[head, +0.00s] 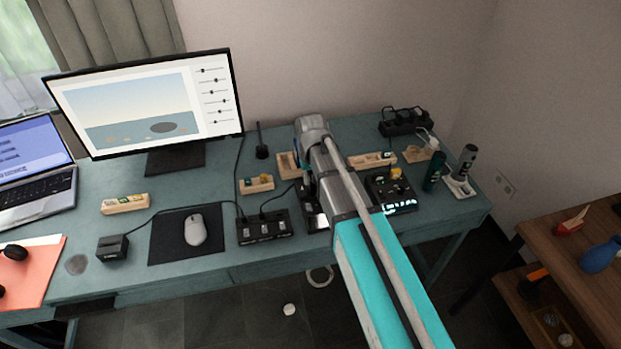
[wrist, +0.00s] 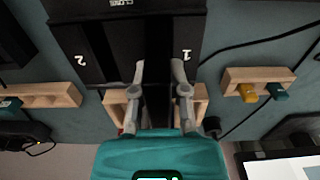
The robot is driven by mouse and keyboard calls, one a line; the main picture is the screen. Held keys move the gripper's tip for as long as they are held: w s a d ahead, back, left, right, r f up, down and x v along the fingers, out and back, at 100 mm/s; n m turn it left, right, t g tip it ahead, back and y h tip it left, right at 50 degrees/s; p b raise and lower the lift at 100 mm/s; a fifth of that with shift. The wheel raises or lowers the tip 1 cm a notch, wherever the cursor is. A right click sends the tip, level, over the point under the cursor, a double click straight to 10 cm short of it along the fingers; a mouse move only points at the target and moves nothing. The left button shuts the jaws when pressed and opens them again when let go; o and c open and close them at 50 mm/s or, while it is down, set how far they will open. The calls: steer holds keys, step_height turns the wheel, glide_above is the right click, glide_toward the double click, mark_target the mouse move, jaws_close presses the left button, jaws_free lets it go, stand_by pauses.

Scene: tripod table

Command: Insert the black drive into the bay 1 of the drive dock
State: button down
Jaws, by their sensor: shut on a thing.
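In the wrist view the dark drive dock (wrist: 62,30) lies at the top, its labels upside down, with a 2 at left and a 1 at right. My gripper (wrist: 160,78) is shut on the black drive (wrist: 157,105), which shows as a narrow dark strip between the fingers. The drive lies in line with the slot area beside the 1 and overlaps the dock in this view. I cannot tell whether it is inside bay 1 or above it. In the head view my arm hides the gripper, the drive and most of the dock.
A wooden holder (wrist: 116,98) lies behind the drive. Another wooden holder (wrist: 228,90) with yellow and teal pieces lies to the right. In the head view a black switch box (head: 263,228) stands left of my arm, and a device with glowing marks (head: 400,205) stands right.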

steer(key=shift+f+b, duration=0.6)
steer(key=c, duration=0.5)
jaws_free()
steer(key=shift+c, duration=0.2)
steer(key=shift+r, duration=0.15)
step_height(320, 180, up, 11)
steer(key=p, duration=1.1)
steer(key=shift+f, duration=0.2)
steer(key=s+d+m, duration=0.1)
steer(key=s+d, duration=0.5)
steer(key=d, duration=0.4)
steer(key=s+d+m, duration=0.2)
steer(key=s+d, duration=0.5)
steer(key=d, duration=0.3)
steer(key=shift+s+a, duration=0.1)
